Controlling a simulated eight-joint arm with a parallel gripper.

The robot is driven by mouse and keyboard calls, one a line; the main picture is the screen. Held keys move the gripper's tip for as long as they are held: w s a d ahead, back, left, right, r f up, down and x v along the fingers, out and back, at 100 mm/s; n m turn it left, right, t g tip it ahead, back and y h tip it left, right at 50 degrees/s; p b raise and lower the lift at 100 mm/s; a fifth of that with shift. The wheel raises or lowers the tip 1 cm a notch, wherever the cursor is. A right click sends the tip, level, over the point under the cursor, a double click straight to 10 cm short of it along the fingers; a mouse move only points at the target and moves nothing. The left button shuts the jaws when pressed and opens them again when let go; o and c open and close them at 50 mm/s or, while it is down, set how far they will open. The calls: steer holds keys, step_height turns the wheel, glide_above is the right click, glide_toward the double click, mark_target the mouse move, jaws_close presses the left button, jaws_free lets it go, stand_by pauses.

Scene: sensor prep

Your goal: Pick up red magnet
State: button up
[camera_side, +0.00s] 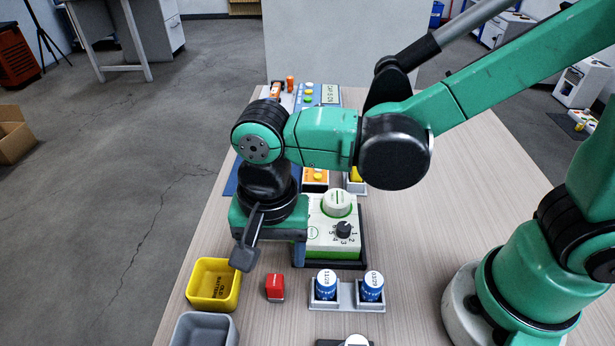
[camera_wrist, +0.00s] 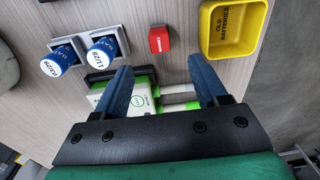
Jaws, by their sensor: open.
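The red magnet (camera_side: 275,287) is a small red block standing on the wooden table, between the yellow bin and the blue batteries. In the wrist view the red magnet (camera_wrist: 159,40) shows a small light marking and lies beyond my fingertips, roughly centred between them. My gripper (camera_wrist: 160,66) is open, with two blue fingers apart and nothing held. In the side view my gripper points down, behind the magnet and near the green-and-white device; one blue finger shows and the other is hidden.
A yellow bin (camera_side: 213,306) marked "OLD BATTERIES" stands left of the magnet, with a grey bin (camera_side: 203,332) in front of it. Two blue batteries (camera_side: 326,284) sit in a grey holder on the right. The green-and-white device (camera_side: 328,236) with a dial is close to my fingers.

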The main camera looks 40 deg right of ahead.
mark_target(275, 280)
steer(key=shift+s+a+f, duration=0.25)
steer(key=shift+a+f, duration=0.15)
steer(key=shift+f, duration=2.7)
jaws_close()
